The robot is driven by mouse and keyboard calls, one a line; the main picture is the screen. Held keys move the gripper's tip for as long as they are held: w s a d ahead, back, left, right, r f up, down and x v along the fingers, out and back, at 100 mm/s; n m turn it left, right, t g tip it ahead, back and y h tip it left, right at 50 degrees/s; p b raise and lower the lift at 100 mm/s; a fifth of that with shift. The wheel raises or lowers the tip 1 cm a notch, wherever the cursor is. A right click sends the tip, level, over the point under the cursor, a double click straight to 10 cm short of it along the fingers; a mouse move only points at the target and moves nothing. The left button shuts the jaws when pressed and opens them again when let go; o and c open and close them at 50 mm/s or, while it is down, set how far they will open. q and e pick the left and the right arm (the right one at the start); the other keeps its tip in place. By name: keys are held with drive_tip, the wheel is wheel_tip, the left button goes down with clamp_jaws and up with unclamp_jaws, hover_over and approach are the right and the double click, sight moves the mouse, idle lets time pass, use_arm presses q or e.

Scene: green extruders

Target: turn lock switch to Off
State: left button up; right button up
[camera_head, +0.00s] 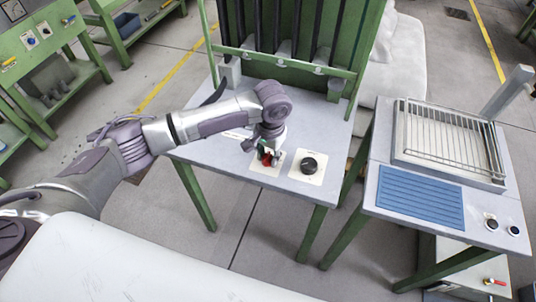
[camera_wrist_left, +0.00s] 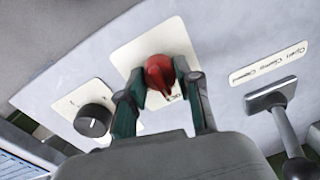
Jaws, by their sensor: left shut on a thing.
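The red lock switch (camera_head: 267,158) sits on a pale square plate on the grey tabletop of the green-legged machine. In the left wrist view the red switch (camera_wrist_left: 160,72) is between the two fingers of my left gripper (camera_wrist_left: 164,78). The left gripper (camera_head: 269,153) is shut on the switch from above. The plate (camera_wrist_left: 175,36) carries lettering, partly covered by the fingers, so I cannot read the switch's setting. My right gripper is not in view.
A black round knob (camera_head: 309,164) on its own plate stands just right of the switch. A grey lever (camera_wrist_left: 282,112) with a label strip (camera_wrist_left: 268,64) is on the other side. The green frame (camera_head: 325,65) rises behind. A second table with a blue mat (camera_head: 420,197) stands right.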

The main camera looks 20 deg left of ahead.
use_arm(q)
clamp_jaws()
drive_tip(key=shift+r+m+p, duration=0.2)
drive_tip(key=shift+m+p, duration=0.4)
drive_tip(key=shift+p, duration=0.4)
drive_tip(key=m+p, duration=0.3)
drive_tip(key=shift+s, duration=0.1)
drive_tip(key=m+p, duration=0.3)
drive_tip(key=shift+m, duration=0.4)
drive_tip(key=shift+f+m+p, duration=0.15)
drive_tip(key=shift+m+p, duration=0.7)
drive_tip(key=shift+m, duration=1.05)
drive_tip(key=o, duration=1)
unclamp_jaws()
